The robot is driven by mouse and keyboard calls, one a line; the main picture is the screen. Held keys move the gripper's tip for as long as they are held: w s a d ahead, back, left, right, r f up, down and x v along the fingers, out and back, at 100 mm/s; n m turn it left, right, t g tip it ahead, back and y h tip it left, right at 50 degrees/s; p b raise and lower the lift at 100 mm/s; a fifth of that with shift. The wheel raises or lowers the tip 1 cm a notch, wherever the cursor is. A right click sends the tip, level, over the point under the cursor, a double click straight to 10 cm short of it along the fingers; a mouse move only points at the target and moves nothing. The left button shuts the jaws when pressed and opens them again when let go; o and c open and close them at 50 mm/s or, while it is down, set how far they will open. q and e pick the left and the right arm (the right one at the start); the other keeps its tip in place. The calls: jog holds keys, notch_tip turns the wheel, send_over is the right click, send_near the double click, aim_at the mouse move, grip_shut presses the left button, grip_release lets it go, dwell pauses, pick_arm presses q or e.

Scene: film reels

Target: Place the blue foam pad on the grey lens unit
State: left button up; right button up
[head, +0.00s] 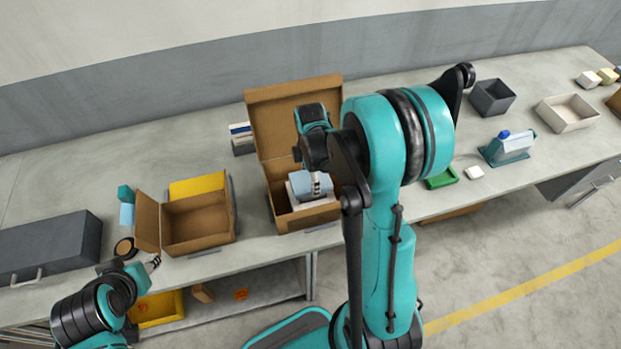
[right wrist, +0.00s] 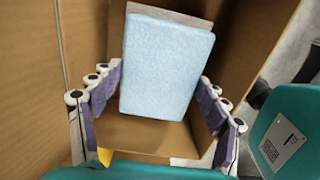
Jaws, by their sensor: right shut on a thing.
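The blue foam pad (head: 313,180) is held in my right gripper (head: 318,184) over the right-hand open cardboard box (head: 327,217). In the right wrist view the pad (right wrist: 166,66) sits between the purple-padded fingers of the gripper (right wrist: 160,98), which are shut on its sides. A pale grey block (head: 298,203), perhaps the grey lens unit, shows under the pad inside the box. A pinkish-grey edge (right wrist: 172,11) shows behind the pad; whether they touch is unclear. My left gripper (head: 152,263) is empty-looking by the left box; its opening is too small to judge.
Another open cardboard box (head: 200,222) with a yellow sheet (head: 197,186) stands to the left. A dark grey case (head: 50,247) lies at far left. A green tray (head: 441,179), a dark bin (head: 492,97) and a pale bin (head: 567,113) stand to the right. Box walls surround my right gripper.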

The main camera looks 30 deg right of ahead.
jog(key=shift+s+r, duration=0.1)
jog(key=o, duration=0.9)
jog(key=shift+o, duration=0.2)
